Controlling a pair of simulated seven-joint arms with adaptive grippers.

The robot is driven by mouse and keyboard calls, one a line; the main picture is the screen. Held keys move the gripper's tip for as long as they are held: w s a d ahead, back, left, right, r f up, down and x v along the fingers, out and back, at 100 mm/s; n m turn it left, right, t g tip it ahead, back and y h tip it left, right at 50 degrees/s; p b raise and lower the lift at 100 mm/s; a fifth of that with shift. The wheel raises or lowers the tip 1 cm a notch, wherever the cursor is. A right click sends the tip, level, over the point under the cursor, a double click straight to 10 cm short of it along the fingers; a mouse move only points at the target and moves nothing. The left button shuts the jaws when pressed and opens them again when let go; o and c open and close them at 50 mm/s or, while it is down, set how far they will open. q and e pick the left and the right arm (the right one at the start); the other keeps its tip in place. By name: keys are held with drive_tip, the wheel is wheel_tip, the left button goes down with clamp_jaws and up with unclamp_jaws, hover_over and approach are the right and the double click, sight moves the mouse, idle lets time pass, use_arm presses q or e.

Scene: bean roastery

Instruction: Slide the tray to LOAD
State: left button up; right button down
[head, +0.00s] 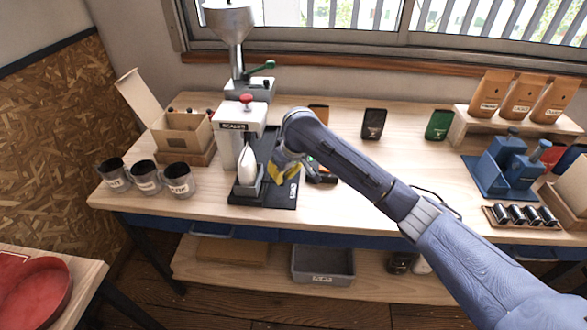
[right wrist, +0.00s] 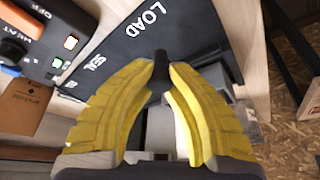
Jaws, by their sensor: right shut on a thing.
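The grey tray (head: 246,194) sits on the black sliding base (head: 282,203), near its front end, with a white pouch (head: 248,162) standing upright in it. White LOAD lettering (head: 292,191) is on the base to the tray's right. The right wrist view shows LOAD (right wrist: 145,18) and SEAL (right wrist: 90,62) lettering. My right gripper (head: 277,176) is just right of the tray. Its yellow fingertips (right wrist: 160,78) are shut on a black knob (right wrist: 160,66), apparently the tray's handle. My left gripper is out of view.
Several dark cups (head: 145,178) and an open carton (head: 182,135) stand left. The bench front is clear.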

drive_tip(key=shift+s+a, duration=0.15)
drive_tip(key=shift+a, duration=0.1)
drive_tip(key=c, duration=1.4)
unclamp_jaws()
drive_tip(key=shift+c, duration=0.2)
drive_tip(key=o, duration=0.3)
drive_tip(key=shift+d, duration=0.1)
drive_tip(key=shift+r, duration=0.1)
drive_tip(key=shift+d+r, duration=0.15)
drive_tip(key=shift+r, duration=0.15)
drive_tip(key=v, duration=1.1)
drive_tip(key=shift+r, duration=0.1)
